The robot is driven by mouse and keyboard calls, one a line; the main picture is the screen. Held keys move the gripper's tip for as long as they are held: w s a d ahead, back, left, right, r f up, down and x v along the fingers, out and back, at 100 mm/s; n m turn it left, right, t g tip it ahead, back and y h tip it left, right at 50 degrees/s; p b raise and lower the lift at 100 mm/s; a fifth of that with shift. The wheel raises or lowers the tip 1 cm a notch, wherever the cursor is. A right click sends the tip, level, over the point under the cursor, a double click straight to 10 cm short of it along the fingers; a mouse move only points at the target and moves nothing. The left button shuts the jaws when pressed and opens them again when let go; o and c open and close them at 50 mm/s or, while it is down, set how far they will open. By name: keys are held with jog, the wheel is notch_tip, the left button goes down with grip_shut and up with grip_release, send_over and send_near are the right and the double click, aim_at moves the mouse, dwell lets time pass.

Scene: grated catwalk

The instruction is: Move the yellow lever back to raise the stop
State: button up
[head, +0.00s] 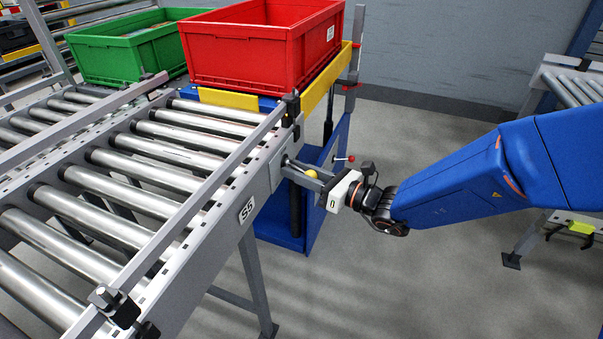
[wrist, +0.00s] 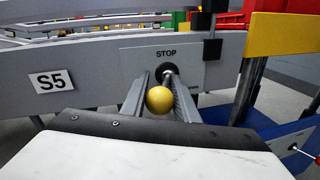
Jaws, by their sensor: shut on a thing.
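The yellow lever shows as a round yellow knob (wrist: 159,99) on a short rod from the plate marked STOP (wrist: 190,60) on the conveyor's side rail. My gripper (wrist: 156,80) is shut on the lever, with one grey finger on each side of the knob. In the head view, my gripper (head: 287,166) reaches the rail from the right and the knob (head: 311,174) shows at its fingers. The stop itself cannot be made out.
The roller conveyor (head: 120,180) bears an S5 label (head: 246,210). A red crate (head: 255,45) sits on a yellow-and-blue stand (head: 320,225) just behind the lever; a green crate (head: 125,48) is left of it. A small red knob (head: 351,158) is close to my gripper. The floor in front is clear.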

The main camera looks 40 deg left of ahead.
jog(key=shift+s+a+t, duration=0.1)
jog(key=shift+s+t, duration=0.2)
jog(key=shift+s, duration=0.05)
jog(key=o, duration=0.7)
jog(key=shift+r, duration=0.1)
jog(key=shift+w+m, duration=0.15)
jog(key=shift+m, duration=0.15)
jog(key=d, duration=1.1)
jog(key=w+d, duration=0.1)
jog(key=d, duration=0.5)
jog(key=shift+d, duration=0.2)
